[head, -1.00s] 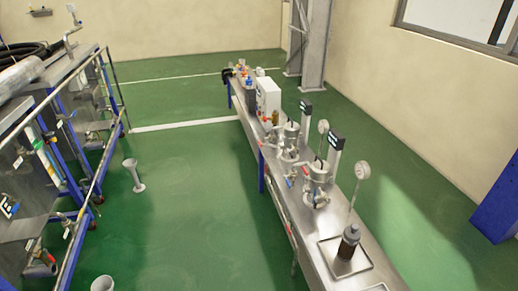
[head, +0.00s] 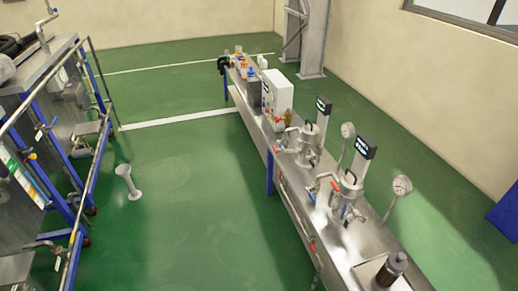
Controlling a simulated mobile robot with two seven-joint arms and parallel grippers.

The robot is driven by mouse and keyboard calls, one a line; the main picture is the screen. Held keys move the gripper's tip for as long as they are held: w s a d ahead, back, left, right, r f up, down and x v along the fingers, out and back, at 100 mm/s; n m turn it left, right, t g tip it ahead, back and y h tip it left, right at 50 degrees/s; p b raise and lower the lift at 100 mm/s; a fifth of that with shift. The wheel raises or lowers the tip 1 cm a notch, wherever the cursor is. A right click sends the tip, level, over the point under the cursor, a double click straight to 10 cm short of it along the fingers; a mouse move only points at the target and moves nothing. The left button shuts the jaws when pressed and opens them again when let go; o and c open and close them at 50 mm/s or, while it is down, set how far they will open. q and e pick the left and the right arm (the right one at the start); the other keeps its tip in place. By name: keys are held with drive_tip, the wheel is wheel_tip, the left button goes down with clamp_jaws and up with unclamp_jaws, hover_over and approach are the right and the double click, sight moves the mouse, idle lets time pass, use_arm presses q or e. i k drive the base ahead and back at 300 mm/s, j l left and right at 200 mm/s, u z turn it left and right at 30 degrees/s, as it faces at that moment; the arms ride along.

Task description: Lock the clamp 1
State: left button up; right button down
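Two metal vessels with lids and clamps stand on a long steel bench. The nearer vessel (head: 346,205) has a dial gauge (head: 402,185) on a stem to its right and a dark display (head: 365,146) behind it. The farther vessel (head: 305,148) has its own gauge (head: 347,130) and display (head: 323,105). Red-handled parts show at both vessels. The clamps are too small to tell whether they are locked, and I cannot tell which is clamp 1. Neither of my grippers is in the head view.
The steel bench (head: 262,133) runs from back left to front right. A white box (head: 278,93) and small bottles stand toward its far end. A dark bottle (head: 391,269) sits on a tray at the near end. Piped equipment with railings (head: 97,75) is on the left.

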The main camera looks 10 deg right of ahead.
sight(282, 150)
drive_tip(key=i+j, duration=0.3)
drive_tip(key=i+j+u, duration=0.1)
drive_tip(key=i+j, duration=0.15)
drive_tip(key=i, duration=0.25)
drive_tip(key=i+j+u, duration=0.1)
drive_tip(key=i+j, duration=0.2)
drive_tip(key=i, duration=0.15)
